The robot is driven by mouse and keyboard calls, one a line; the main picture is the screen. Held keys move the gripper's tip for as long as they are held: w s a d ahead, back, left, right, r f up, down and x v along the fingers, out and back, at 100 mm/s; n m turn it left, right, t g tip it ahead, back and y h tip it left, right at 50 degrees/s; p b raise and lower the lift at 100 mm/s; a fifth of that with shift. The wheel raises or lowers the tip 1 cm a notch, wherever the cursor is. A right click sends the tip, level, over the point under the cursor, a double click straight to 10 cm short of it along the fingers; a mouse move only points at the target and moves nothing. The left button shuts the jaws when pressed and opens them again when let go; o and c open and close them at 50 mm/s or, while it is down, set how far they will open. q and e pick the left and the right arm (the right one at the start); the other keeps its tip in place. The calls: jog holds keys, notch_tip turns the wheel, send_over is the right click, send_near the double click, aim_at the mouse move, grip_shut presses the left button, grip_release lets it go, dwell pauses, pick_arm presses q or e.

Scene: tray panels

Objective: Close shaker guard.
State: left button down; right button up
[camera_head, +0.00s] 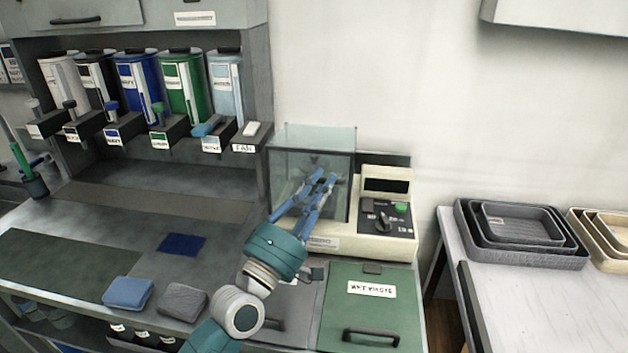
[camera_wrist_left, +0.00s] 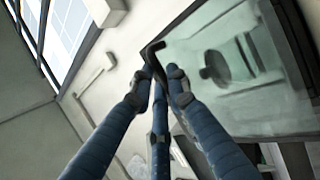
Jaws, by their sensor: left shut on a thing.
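The shaker (camera_head: 380,236) is a cream machine with a dark display, a knob and a green button. Its clear, dark-edged guard (camera_head: 285,168) stands over its left part. I cannot tell from the head view how far the guard is from its closed position. My left gripper (camera_head: 324,182) is at the guard's front, its blue fingers drawn together. In the left wrist view, the fingertips (camera_wrist_left: 162,76) close around a dark bent handle (camera_wrist_left: 154,52) beside the clear guard panel (camera_wrist_left: 240,68). The head view hides the handle behind the fingers. My right gripper is not in view.
A dispenser rack with several coloured canisters (camera_head: 187,85) stands left of the shaker. Below the shaker is a green waste lid (camera_head: 362,310). Folded cloths (camera_head: 128,291) lie at the counter's front. Nested trays (camera_head: 475,250) sit on the right table.

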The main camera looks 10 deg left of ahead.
pick_arm(q)
jog(key=shift+w+f, duration=0.15)
jog(key=shift+f, duration=0.4)
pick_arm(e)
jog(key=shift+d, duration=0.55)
pick_arm(q)
jog(key=c, duration=1.9)
grip_release()
jog(key=shift+c, duration=0.2)
jog(key=shift+w+a, duration=0.1)
jog(key=shift+w, duration=0.05)
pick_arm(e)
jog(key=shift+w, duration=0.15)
pick_arm(q)
jog(key=shift+f, duration=0.15)
jog(key=v, duration=1.1)
jog(key=shift+s+a+r, duration=0.2)
jog(key=shift+s+r, duration=0.05)
jog(key=shift+s, duration=0.25)
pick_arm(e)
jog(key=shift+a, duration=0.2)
